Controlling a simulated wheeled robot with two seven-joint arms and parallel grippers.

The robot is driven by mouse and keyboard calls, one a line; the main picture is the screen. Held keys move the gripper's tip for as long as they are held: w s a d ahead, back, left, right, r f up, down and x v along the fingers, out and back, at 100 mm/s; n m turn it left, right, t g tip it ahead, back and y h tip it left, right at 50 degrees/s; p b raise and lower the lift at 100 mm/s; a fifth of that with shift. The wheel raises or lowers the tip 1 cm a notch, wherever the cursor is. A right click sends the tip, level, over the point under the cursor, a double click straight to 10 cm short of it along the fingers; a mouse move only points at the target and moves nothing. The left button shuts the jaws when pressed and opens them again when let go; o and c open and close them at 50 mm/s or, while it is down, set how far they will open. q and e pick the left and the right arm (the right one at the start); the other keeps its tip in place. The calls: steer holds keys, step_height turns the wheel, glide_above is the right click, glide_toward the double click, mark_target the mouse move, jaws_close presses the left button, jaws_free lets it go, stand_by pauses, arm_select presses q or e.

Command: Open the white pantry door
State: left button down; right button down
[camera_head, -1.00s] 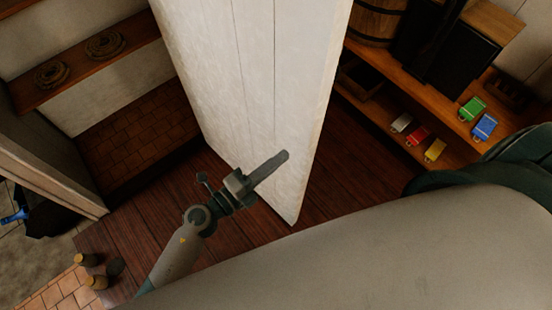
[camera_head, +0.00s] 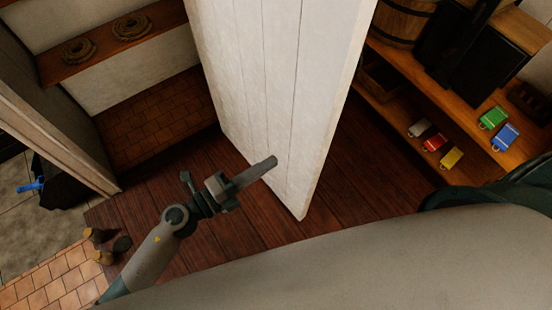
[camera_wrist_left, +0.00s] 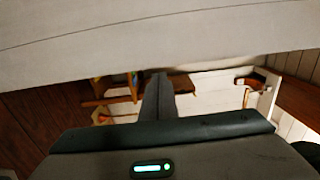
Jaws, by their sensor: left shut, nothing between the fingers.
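The white pantry door (camera_head: 275,80) is a tall panel of white planks. It stands swung open in the middle of the head view, with the pantry space showing to its left. My left gripper (camera_head: 268,164) is shut and empty, with its fingers in front of the door's lower part in the head view. Whether the fingertips touch the door cannot be told. In the left wrist view the fingers (camera_wrist_left: 158,88) are together, and a pale plank surface (camera_wrist_left: 150,35) fills the top. No door handle shows. My right gripper is not in view.
A shelf with rope coils (camera_head: 131,26) is at the upper left. Small jars (camera_head: 100,236) stand at the lower left. Dark plank floor (camera_head: 160,205) is clear around the door.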

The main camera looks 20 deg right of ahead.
arm_select(q)
steer(key=shift+s+b+v, duration=0.15)
steer(key=shift+b+v, duration=0.25)
steer(key=shift+v, duration=0.95)
steer(key=shift+s+b+v, duration=0.1)
steer(key=shift+b+v, duration=0.25)
steer(key=shift+v, duration=1)
steer(key=shift+d+r, duration=0.1)
